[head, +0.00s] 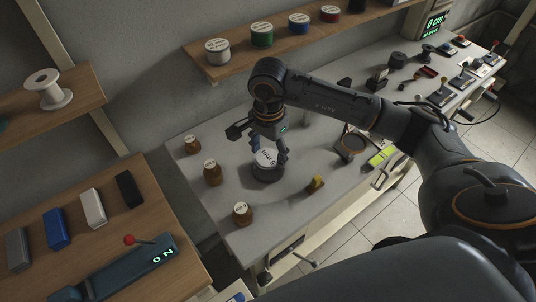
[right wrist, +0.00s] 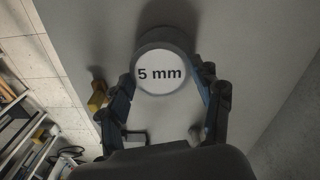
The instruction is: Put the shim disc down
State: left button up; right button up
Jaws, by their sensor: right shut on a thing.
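The shim disc (head: 266,158) is a round dark grey piece with a white top face. In the right wrist view the disc (right wrist: 161,72) reads "5 mm". My right gripper (head: 268,150) points down over the grey bench and is shut on the disc, with a blue-and-dark finger at each side of it. The disc is level with or just above the bench top; I cannot tell whether it touches. My left gripper is not in view.
Several brown jars (head: 213,173) stand left of the disc on the bench (head: 290,225). A shelf (head: 275,52) with labelled spools hangs behind. Bare bench surrounds the disc.

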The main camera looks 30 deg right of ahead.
aim_at(268, 155)
jog(key=shift+w+d+f, duration=0.2)
jog(key=shift+w+f, duration=0.15)
jog(key=shift+f, duration=0.1)
notch_tip(268, 155, down, 3)
jog(key=shift+f+p, duration=0.1)
jog(key=shift+p, duration=0.35)
jog(key=shift+f+b, duration=0.45)
jog(key=shift+b, duration=0.2)
jog(key=shift+s+f, duration=0.1)
jog(key=shift+f, duration=0.05)
jog(key=shift+s, duration=0.1)
